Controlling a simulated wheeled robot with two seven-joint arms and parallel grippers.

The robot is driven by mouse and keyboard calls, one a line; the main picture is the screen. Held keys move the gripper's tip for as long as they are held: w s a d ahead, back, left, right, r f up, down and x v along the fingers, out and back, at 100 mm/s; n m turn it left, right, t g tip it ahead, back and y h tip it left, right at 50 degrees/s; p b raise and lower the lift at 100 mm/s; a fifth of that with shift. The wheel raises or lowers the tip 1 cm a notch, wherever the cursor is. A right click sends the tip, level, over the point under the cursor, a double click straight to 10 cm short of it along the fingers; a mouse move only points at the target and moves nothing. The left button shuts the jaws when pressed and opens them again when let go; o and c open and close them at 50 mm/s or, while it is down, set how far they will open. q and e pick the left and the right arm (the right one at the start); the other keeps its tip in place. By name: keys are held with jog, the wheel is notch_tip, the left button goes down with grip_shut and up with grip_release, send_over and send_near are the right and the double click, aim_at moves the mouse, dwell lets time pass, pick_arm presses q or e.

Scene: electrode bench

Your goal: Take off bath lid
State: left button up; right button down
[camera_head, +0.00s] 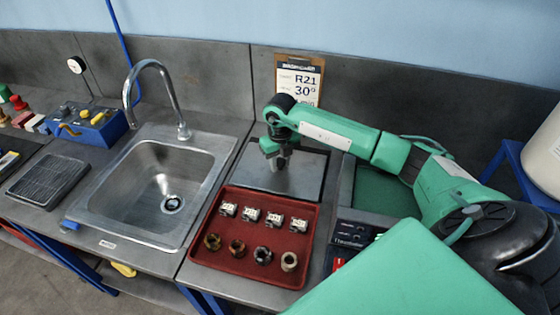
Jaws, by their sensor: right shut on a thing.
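The bath lid (300,176) is a flat grey square plate behind the red tray, left of the bath. My right gripper (278,160) reaches over it from the right, fingers pointing down, and is shut on its handle, which the fingers mostly hide. The lid lies flat on, or very close above, a dark surface; I cannot tell whether it touches. The bath (384,190) stands to the right under my right arm, its green inside showing uncovered and its front panel (352,236) facing forward. My left gripper is out of view.
A red tray (226,256) holds several labelled blocks and ring-like parts in front of the lid. A steel sink (150,190) with a tall tap stands to the left. A clipboard card (299,82) leans on the back wall. A white container (545,155) stands at far right.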

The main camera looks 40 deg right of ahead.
jog(key=shift+f, duration=0.2)
jog(key=shift+c, duration=2.4)
grip_release()
jog(key=shift+r+p, duration=1.75)
jog(key=shift+r, duration=1.75)
